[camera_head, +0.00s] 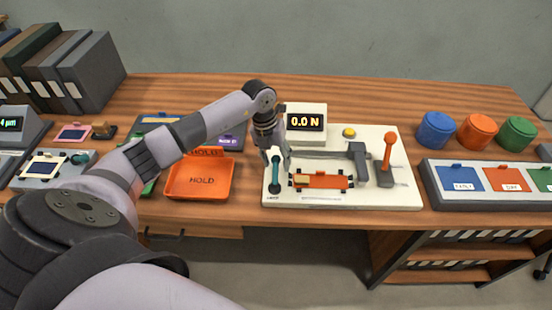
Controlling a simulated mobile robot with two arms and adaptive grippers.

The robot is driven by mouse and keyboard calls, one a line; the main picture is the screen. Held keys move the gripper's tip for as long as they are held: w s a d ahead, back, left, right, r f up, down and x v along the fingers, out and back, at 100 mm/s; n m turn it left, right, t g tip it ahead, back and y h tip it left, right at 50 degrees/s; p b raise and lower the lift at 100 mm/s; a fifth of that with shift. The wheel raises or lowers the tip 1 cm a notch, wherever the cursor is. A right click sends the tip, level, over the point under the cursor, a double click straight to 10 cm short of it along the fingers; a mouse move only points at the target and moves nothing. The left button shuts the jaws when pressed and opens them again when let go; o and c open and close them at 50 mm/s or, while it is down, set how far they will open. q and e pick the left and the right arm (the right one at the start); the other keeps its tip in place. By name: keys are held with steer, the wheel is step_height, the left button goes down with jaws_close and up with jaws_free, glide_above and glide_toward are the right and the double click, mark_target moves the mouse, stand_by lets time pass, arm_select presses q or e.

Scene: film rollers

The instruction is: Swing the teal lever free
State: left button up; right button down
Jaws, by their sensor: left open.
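The teal lever (275,168) stands roughly upright at the left end of a white test board (395,196). My left gripper (277,158) points down over the board's left end, close to the lever's top. It is open, and I cannot tell whether a finger touches the lever. An orange film piece (322,181) lies on the board just right of the lever, held at black end parts. A display (305,122) behind it reads "0.0 N". An orange-knobbed lever (387,155) and a dark grey post (358,160) stand on the board's right half. My right gripper is not in view.
An orange tray (203,194) marked HOLD lies left of the board. Blue (436,131), orange (477,131) and green (516,133) round containers stand at the back right. A grey tray (432,190) with coloured plates lies at the right. Grey binders (85,75) stand back left.

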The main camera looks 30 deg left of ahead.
arm_select(q)
steer(key=shift+c, duration=0.3)
jaws_close()
stand_by(0.5)
